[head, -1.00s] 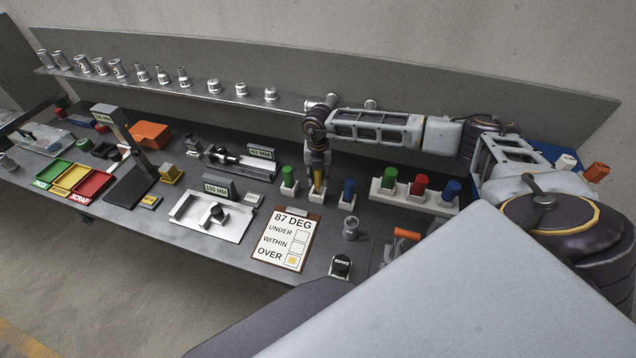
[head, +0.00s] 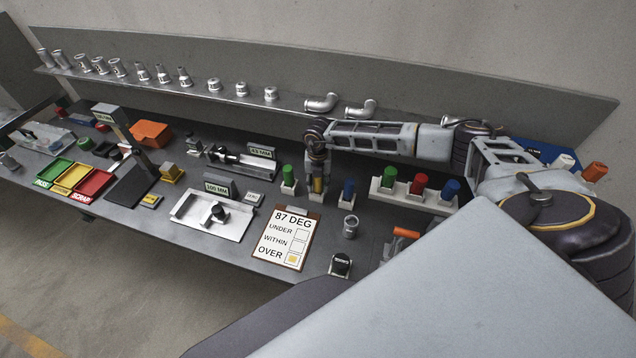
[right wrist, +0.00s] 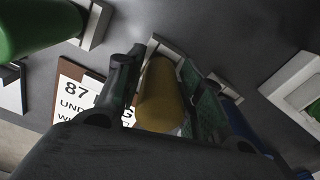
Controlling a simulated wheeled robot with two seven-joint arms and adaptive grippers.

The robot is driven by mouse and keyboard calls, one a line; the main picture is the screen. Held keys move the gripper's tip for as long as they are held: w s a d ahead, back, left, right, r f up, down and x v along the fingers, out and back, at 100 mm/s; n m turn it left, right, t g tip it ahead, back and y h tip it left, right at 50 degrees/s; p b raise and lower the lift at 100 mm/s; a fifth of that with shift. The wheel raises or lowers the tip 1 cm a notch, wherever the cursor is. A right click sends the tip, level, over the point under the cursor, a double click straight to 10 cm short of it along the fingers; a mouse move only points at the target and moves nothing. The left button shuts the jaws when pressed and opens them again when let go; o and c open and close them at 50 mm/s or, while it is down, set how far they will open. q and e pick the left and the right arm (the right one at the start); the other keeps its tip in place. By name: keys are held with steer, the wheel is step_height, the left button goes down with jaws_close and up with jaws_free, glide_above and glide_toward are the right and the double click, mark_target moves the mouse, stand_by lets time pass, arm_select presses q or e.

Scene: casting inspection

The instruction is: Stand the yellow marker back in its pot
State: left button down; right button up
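The yellow marker (head: 318,185) is upright between the fingers of my right gripper (head: 317,178). In the right wrist view the marker (right wrist: 158,95) has a finger close against each side, and the gripper (right wrist: 160,90) looks shut on it. The marker's low end is at a small pale pot (head: 318,199); how deep it sits inside is hidden. This pot stands between the pots of the green marker (head: 288,175) and the blue marker (head: 348,190). My left gripper is not in view.
The 87 DEG card (head: 284,240) lies in front of the pots, with a yellow mark in its OVER box. A white rack (head: 412,198) with green, red and blue pieces stands to the right. A small metal cylinder (head: 350,228) stands close in front.

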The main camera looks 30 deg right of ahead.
steer(key=shift+o, duration=0.9)
step_height(320, 180, up, 13)
steer(key=b, duration=0.2)
steer(key=shift+f+b, duration=0.2)
steer(key=shift+b, duration=0.2)
steer(key=shift+r, duration=0.65)
steer(key=shift+f, duration=0.1)
